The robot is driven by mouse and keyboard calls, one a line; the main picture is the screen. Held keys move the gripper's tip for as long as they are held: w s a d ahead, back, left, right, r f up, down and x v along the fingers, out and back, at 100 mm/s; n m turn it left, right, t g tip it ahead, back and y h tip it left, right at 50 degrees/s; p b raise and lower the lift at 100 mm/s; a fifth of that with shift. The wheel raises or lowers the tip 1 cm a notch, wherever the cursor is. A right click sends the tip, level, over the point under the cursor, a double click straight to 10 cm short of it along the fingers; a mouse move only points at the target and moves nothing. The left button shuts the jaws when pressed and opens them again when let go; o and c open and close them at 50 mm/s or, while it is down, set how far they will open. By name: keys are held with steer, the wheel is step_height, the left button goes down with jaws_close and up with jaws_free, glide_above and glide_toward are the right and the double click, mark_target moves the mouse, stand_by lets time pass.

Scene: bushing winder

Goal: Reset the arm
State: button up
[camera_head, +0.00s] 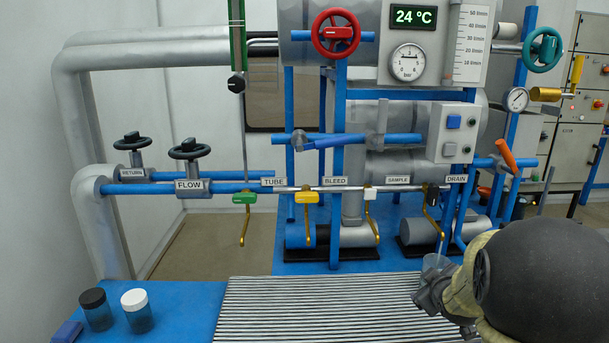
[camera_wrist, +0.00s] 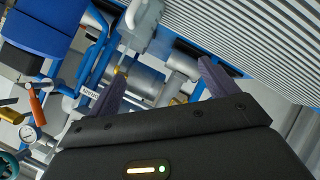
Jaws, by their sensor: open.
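My arm reaches in from the right edge of the head view, its large dark rounded link in front. My gripper (camera_head: 432,290) is over the right end of the ribbed grey grating (camera_head: 310,310), in front of the blue pipe rig. In the wrist view my gripper (camera_wrist: 163,82) shows two dark fingers spread wide apart, with nothing held between them. A small pale translucent thing (camera_head: 436,262) shows just behind the gripper in the head view; I cannot tell whether they touch.
An orange lever (camera_head: 506,155) sticks out at right. Two jars, black-lidded (camera_head: 97,310) and white-lidded (camera_head: 137,311), stand at front left. The grating's middle is clear.

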steer(key=s+a+f+m+g+y, duration=0.1)
steer(key=s+a+f+m+g, duration=0.3)
steer(key=s+a, duration=0.5)
steer(key=s+a+f+m+g+y, duration=0.15)
steer(key=s+a+f+g, duration=0.35)
steer(key=s, duration=0.8)
step_height(320, 180, up, 33)
steer(key=m+p, duration=0.1)
steer(key=p, duration=3.2)
steer(key=shift+a, duration=0.35)
